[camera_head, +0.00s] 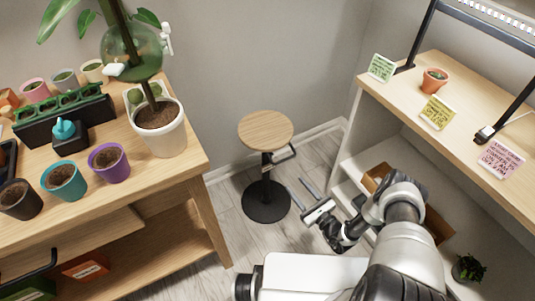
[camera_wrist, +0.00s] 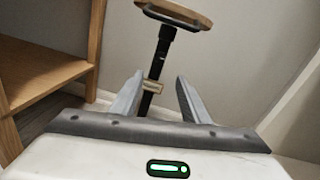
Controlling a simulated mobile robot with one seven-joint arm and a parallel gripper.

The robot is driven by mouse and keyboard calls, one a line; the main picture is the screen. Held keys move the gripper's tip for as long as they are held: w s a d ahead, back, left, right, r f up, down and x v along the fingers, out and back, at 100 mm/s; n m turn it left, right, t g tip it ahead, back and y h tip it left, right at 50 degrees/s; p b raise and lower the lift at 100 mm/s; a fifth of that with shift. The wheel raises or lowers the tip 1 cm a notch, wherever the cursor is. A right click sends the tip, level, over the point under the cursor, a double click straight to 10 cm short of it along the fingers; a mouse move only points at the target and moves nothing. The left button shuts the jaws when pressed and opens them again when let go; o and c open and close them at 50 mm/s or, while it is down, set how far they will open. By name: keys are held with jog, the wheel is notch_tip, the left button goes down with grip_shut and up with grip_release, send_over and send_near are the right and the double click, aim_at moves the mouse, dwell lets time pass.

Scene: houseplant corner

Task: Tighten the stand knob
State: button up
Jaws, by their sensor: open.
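The stand (camera_head: 265,131) has a round wooden top, a black column and a round black base (camera_head: 266,203). A black loop handle (camera_head: 287,155) sticks out below the top. In the wrist view the stand's top (camera_wrist: 180,13) is at the upper edge. A small pale tan fitting (camera_wrist: 152,86), seemingly the knob, sits on the column and shows between the fingers. My gripper (camera_head: 299,188) is open and empty to the right of the column. In the wrist view my gripper (camera_wrist: 160,77) points at the column; whether it touches the fitting cannot be told.
A wooden plant bench (camera_head: 200,165) with pots stands at left, a large white pot (camera_head: 160,130) near its edge. A shelf unit (camera_head: 440,70) with a lamp, notes and a small pot stands at right. Grey floor (camera_head: 240,240) lies open between them.

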jog(key=b+x, duration=0.4)
jog(key=x, duration=1.3)
jog(key=shift+w, duration=0.15)
jog(key=c, duration=1)
